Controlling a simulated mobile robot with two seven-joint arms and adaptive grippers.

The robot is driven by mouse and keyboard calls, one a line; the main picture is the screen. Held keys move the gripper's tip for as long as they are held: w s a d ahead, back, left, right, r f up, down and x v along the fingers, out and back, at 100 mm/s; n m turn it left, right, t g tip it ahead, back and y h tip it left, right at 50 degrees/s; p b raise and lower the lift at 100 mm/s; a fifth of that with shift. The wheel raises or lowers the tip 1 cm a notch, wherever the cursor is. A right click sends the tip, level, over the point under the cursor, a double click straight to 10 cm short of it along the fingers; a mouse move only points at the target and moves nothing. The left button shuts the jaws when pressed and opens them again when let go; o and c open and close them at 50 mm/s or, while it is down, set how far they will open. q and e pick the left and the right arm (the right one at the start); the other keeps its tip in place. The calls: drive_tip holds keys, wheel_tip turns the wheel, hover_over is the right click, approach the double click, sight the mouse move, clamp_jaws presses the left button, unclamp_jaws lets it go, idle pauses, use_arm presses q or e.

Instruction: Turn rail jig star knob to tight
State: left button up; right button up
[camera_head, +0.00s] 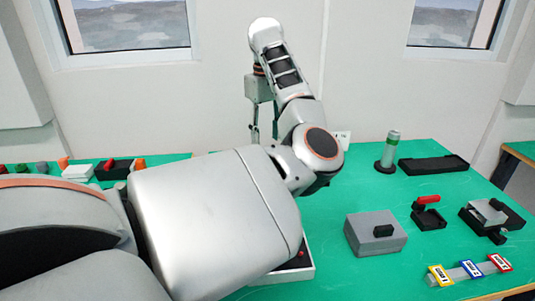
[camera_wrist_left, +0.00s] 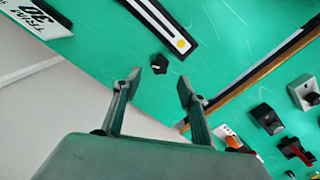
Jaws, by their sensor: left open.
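A small dark knob (camera_wrist_left: 159,63) with angular sides shows in the left wrist view, beside a long black bar with a pale slot (camera_wrist_left: 157,22) and a yellow dot. It looks like the star knob of the rail jig. My left gripper (camera_wrist_left: 159,79) is open and empty, its two fingers on either side of the knob in the picture. The knob appears beyond the fingertips; I see no contact. In the head view my left gripper (camera_head: 264,132) points down at the back of the green table. My left arm hides much of the table there. My right gripper is not in view.
To the right stand a grey box (camera_head: 362,241), a red-handled device (camera_head: 428,216), a grey clamp (camera_head: 487,213), a rail with coloured tags (camera_head: 458,274), a green-topped cylinder (camera_head: 391,147) and a black tray (camera_head: 432,165). Coloured parts (camera_head: 83,171) line the left. A wall stands behind.

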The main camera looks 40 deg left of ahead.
use_arm(q)
wheel_tip(320, 180, down, 7)
drive_tip(key=shift+f+b, duration=0.15)
drive_tip(key=shift+b, duration=0.5)
drive_tip(key=c, duration=1.1)
